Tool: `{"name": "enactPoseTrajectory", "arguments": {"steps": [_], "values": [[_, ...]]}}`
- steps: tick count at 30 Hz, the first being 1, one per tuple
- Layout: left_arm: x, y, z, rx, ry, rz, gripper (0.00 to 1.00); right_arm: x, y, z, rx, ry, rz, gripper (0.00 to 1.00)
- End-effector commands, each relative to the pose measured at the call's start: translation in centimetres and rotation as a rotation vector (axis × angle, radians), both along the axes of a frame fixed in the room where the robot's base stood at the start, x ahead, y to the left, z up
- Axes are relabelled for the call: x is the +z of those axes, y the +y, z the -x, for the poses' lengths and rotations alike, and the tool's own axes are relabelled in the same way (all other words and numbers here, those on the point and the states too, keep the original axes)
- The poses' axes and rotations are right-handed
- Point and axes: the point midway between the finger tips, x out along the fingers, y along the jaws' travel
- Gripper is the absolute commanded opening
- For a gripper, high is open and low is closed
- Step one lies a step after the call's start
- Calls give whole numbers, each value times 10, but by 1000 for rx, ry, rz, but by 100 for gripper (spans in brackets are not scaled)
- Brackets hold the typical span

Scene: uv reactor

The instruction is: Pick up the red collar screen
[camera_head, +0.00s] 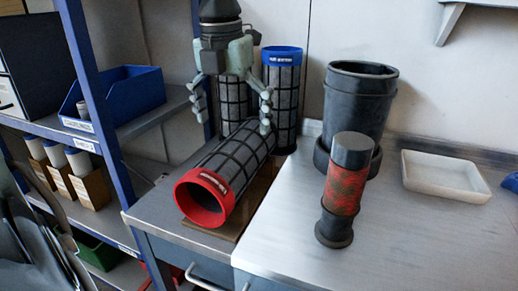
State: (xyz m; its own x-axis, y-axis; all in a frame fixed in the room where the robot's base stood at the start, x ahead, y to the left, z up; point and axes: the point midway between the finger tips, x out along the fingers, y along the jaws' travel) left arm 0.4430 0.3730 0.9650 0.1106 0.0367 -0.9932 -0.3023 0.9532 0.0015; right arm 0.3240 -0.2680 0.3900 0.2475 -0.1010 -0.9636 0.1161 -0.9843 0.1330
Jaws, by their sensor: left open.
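The red collar screen (226,172) is a dark mesh cylinder with a black grid and a red ring at its near end. It lies on its side on a brown support on the metal bench, red ring toward me. My left gripper (232,114) comes down from the top, open, with its fingers spread above the far part of the screen. I cannot tell whether the fingers touch it. My right gripper is not in view.
A blue collar screen (281,95) stands upright behind, with another upright mesh screen (232,97) partly hidden by my gripper. To the right are a red-and-black cylinder (343,190), a dark vessel (357,105) and a white tray (446,177). A blue-framed shelf (83,75) stands left.

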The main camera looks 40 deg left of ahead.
Motion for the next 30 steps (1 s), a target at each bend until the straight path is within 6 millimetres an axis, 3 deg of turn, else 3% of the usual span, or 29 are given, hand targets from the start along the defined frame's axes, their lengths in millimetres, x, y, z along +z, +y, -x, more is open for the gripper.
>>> {"name": "enactPoseTrajectory", "arguments": {"steps": [10, 19, 28, 30], "values": [[-32, 2, -3, 0, 3, 2, 100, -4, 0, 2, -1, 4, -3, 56], [-73, 6, -7, 0, 3, 2, 100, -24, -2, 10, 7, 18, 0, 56], [-78, 7, -8, 0, 0, 1, 100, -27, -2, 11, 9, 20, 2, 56], [-77, 7, -8, 0, 0, 1, 91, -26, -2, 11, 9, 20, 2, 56]]}}
